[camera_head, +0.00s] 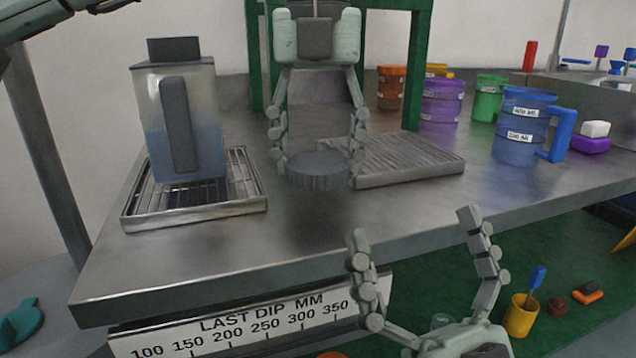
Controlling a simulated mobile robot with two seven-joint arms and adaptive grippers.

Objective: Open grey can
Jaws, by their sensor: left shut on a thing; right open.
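My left gripper (317,168) reaches down at the centre, its two fingers shut on the sides of a round grey ridged cap (317,178). The cap is held above the table, with a dark shadow below it. My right gripper (414,228) is at the bottom right, open and empty, fingers pointing up in front of the table edge. I cannot make out a grey can body under or near the cap. A clear jug (208,120) with bluish liquid, a grey handle and a dark grey top stands upright at the left.
The jug stands on a metal grate tray (245,190). A ribbed grey plate (405,172) lies right of the cap. A blue mug (520,135), purple (442,108), green (488,98) and orange (391,88) containers stand at the right. The metal table (220,265) is clear in front.

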